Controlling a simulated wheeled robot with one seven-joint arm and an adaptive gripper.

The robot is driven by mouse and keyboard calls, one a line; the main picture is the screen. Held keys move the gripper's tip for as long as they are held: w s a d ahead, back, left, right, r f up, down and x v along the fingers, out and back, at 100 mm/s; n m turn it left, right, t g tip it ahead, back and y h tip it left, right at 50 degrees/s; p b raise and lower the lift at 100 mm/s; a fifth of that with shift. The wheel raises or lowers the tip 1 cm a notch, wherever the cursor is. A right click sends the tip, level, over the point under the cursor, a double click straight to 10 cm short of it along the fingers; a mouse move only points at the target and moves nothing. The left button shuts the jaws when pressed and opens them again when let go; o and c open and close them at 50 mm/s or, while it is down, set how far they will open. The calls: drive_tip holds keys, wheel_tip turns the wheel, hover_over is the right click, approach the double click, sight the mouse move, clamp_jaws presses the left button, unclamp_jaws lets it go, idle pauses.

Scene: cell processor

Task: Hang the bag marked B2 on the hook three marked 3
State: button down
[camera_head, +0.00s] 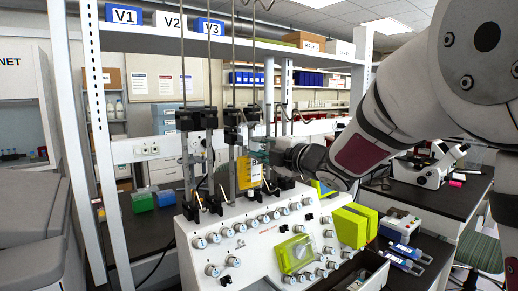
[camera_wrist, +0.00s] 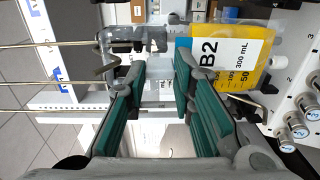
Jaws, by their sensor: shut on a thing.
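The bag marked B2 (camera_wrist: 250,62) holds yellow fluid and has a white label; in the wrist view it lies sideways at upper right. In the head view the bag (camera_head: 250,173) is upright above the white machine's panel. In the head view my gripper (camera_head: 282,157) reaches in from the right, partly hidden. Thin metal hook rods (camera_wrist: 55,84) run in from the left of the wrist view, one ending in a bent hook. I cannot tell which hook is marked 3.
The white machine (camera_head: 245,245) with several knobs stands below the bag. Black clamps and upright rods (camera_head: 209,75) crowd the space left of my gripper. A shelf (camera_head: 150,42) with bins V1, V2 and V3 is behind. Lime green blocks (camera_head: 352,226) sit at the machine's right.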

drive_tip(key=shift+f, duration=0.15)
drive_tip(key=c, duration=0.8)
unclamp_jaws()
drive_tip(key=shift+d, duration=0.1)
drive_tip(key=shift+p+v, duration=0.85)
drive_tip(key=shift+v, duration=2.6)
